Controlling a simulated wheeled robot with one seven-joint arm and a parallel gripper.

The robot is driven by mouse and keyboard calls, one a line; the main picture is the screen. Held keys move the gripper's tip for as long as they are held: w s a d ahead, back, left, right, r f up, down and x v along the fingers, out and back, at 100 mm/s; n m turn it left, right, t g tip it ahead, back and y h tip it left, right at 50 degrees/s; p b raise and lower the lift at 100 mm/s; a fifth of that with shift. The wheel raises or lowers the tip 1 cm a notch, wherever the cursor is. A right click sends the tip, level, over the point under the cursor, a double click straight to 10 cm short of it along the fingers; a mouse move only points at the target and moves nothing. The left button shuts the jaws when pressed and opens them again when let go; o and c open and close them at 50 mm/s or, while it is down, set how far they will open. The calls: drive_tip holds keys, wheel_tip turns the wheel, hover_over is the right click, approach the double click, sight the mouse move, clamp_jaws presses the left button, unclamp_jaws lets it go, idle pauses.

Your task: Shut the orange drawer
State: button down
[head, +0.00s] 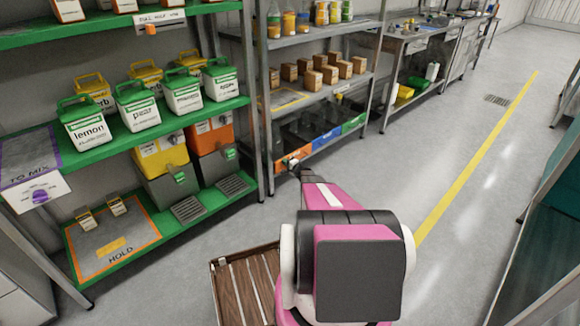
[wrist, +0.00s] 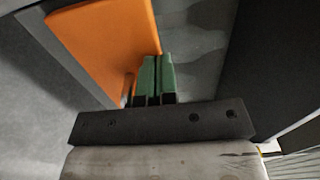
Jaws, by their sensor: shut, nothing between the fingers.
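The orange drawer (head: 290,160) is at the left end of a row on the bottom level of the grey metal rack. In the wrist view its orange front (wrist: 105,40) fills the upper left, tilted in the picture. I cannot tell how far out it stands. My gripper (head: 294,166) is at the drawer's front in the head view, partly merged with it. In the wrist view the green fingers of my gripper (wrist: 153,66) are together and empty, beside the right edge of the orange front. I cannot tell whether they touch it.
A blue drawer (head: 327,138) and a green drawer (head: 353,123) are right of the orange one. Small boxes (head: 312,79) stand above. A green shelf unit (head: 148,218) is on the left, and a wooden slatted platform (head: 240,290) is low in front. Floor is clear to the right.

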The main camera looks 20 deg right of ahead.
drive_tip(key=shift+x, duration=0.9)
